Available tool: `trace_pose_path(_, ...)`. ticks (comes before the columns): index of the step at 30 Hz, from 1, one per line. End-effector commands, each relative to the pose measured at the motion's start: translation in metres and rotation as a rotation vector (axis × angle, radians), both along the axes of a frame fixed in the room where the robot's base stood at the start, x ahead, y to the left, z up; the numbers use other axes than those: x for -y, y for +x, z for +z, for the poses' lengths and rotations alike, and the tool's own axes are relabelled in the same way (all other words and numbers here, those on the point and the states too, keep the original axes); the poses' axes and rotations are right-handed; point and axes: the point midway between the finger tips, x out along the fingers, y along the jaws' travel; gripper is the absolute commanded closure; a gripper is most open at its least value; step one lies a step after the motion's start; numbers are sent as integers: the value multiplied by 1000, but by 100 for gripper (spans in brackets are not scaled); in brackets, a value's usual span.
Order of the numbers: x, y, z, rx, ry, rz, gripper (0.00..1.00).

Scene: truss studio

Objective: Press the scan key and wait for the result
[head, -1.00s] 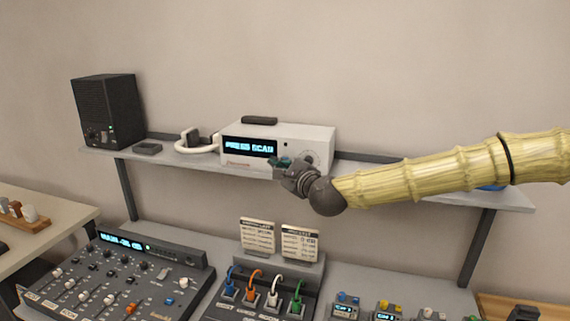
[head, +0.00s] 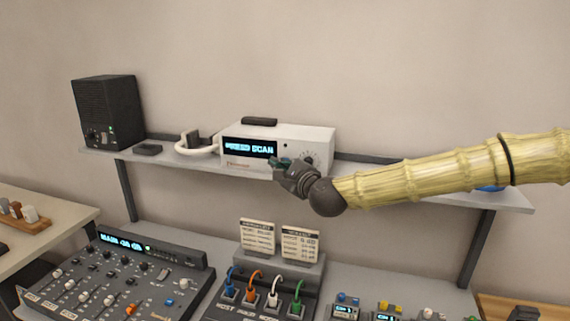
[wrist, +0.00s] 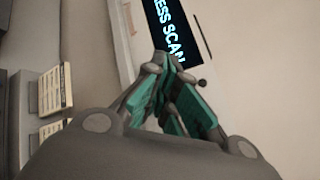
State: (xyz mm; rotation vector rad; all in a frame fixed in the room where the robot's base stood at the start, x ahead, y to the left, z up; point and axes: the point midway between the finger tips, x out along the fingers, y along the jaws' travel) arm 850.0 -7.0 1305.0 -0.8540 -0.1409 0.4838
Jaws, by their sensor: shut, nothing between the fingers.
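The white scanner unit (head: 314,135) stands on the shelf, with a dark display (head: 249,148) that reads "PRESS SCAN" in blue letters. A round dial shows on the right of its front. My gripper (head: 276,163), with green finger pads, is shut and empty right in front of the unit's lower front. In the wrist view my gripper (wrist: 172,62) points at the front panel just beside the display (wrist: 176,30). A small dark knob shows near the fingertips. The scan key itself cannot be made out; my fingers may cover it. Whether the fingertips touch the panel I cannot tell.
Below are a mixing console (head: 120,275), a patch panel with coloured cables (head: 265,290) and two printed cards (head: 299,244). The wall above is clear.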

Motion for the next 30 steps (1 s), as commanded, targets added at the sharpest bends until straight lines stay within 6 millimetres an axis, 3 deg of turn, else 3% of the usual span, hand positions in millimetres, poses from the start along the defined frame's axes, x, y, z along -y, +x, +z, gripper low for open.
trace_pose_path(30,2,8,0,0,0,0,100)
